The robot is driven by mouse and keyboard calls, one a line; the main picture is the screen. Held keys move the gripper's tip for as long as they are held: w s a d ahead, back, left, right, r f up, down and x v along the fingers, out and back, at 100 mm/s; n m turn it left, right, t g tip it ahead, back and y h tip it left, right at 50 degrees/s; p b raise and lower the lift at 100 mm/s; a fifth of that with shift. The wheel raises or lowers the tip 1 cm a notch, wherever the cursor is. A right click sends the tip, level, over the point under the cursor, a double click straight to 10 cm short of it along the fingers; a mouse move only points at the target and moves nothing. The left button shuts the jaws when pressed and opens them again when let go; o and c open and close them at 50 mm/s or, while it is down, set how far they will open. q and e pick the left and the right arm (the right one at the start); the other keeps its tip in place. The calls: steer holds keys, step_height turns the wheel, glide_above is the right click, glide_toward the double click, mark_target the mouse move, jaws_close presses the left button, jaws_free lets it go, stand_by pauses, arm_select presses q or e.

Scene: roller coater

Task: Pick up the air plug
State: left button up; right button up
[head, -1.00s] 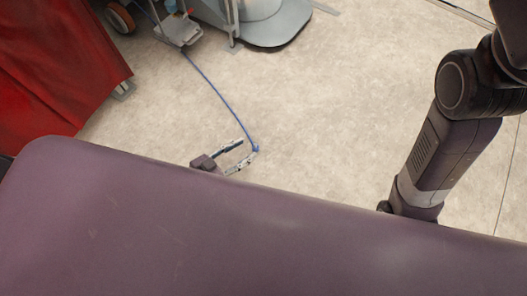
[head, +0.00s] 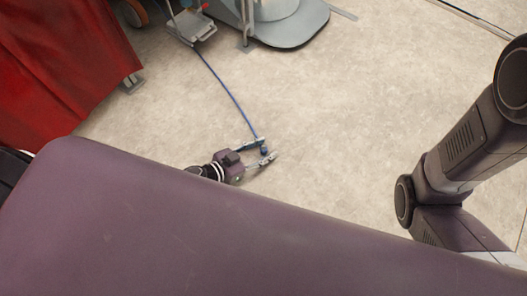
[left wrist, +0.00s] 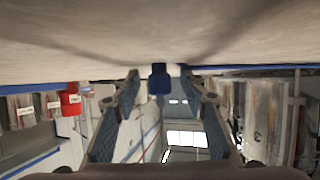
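The air plug (head: 264,150) is the blue end of a thin blue hose, low over or on the pale floor. My left gripper (head: 268,148) reaches out past the edge of my purple body, with its fingers on either side of the plug. In the left wrist view the blue plug (left wrist: 160,80) sits between the two open fingers of my left gripper (left wrist: 160,87), with gaps on both sides. Whether the plug is at fingertip depth is hard to tell. My right arm hangs at the right; its gripper is out of view.
The blue hose (head: 223,85) runs up-left to a small grey stand (head: 192,27). A machine's rounded grey base (head: 290,28) stands at the top. A red cover (head: 55,70) hangs at the left. The floor to the right of the plug is clear.

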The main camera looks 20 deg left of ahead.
arm_select(q)
steer(key=shift+c, duration=0.4)
jaws_close()
